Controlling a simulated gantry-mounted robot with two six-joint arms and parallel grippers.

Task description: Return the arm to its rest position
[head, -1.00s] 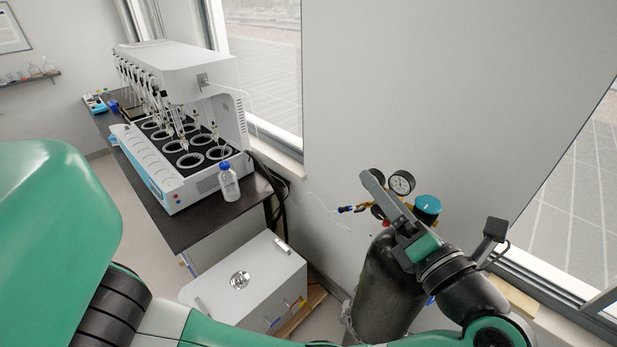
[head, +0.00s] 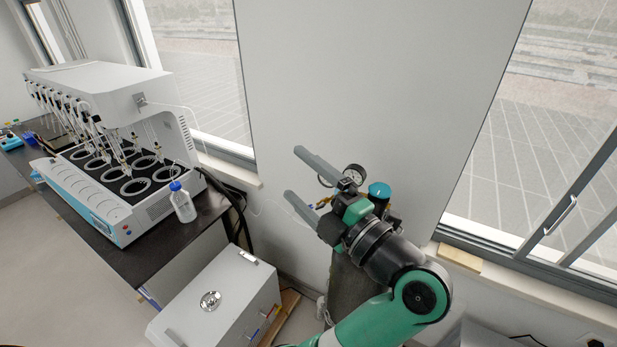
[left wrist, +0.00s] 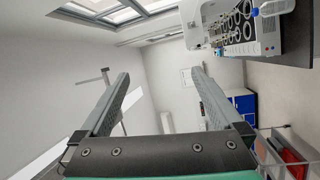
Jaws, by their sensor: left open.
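My left gripper (head: 303,182) is open and empty in the head view, with its two grey fingers spread and pointing up and left. It is in front of the gas cylinder (head: 347,290) and its gauge (head: 355,174), and it covers part of both. In the left wrist view the two fingers (left wrist: 160,92) stand wide apart with nothing between them. My green and black arm comes up from the bottom of the head view. My right gripper is not in view.
The white multi distiller (head: 110,150) stands on a black bench (head: 150,258) at the left, with a blue-capped bottle (head: 182,203) at its near corner. A white box (head: 225,300) sits below. Windows and a sill (head: 520,285) are at the right. The wall behind the gripper is bare.

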